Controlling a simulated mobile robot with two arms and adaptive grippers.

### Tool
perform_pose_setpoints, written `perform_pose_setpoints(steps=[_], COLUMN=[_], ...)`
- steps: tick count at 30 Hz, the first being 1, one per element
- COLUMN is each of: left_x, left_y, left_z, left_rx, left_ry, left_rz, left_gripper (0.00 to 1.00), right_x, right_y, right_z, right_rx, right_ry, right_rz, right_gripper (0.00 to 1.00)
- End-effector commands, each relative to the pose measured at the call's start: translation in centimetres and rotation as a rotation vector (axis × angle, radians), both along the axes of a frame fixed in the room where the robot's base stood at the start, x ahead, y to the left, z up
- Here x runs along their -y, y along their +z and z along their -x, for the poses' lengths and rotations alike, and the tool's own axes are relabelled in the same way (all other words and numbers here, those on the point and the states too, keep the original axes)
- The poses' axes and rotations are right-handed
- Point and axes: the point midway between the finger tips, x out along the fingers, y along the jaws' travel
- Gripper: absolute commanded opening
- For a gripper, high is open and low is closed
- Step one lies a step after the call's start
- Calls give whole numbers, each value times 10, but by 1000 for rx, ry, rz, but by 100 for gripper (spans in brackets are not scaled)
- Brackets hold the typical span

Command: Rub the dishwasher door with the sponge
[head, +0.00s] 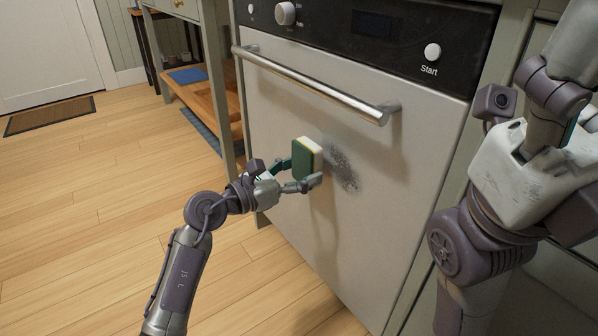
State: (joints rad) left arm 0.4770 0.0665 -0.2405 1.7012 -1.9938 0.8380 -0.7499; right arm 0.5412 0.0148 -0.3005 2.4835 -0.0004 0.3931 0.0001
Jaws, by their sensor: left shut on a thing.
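The dishwasher door (390,190) is a light grey upright panel with a bar handle across its top. A dark smudge (345,170) marks the door below the handle. My left gripper (299,176) is shut on a green and yellow sponge (306,158). The sponge is upright in front of the door, at the left edge of the smudge, with its pale side towards the door. I cannot tell whether it touches the door. My right arm is at the right side; its fingers are not clearly seen.
The metal bar handle (320,86) sticks out above the sponge. A control panel (365,30) with a knob and Start button is above the door. A wooden shelf unit (205,98) stands to the left. The wooden floor (110,190) is clear, with a mat (50,115) farther back.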

Motion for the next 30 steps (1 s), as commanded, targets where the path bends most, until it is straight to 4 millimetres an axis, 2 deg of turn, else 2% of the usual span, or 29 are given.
perform_pose_setpoints(steps=[30], left_x=[11], left_y=[0], left_z=[-8], left_rx=[1], left_ry=[0], left_rz=[1], left_gripper=[33], right_x=[0], right_y=[-1], right_z=[-2], right_rx=[-10], right_ry=[0], right_rz=[-1], right_gripper=[71])
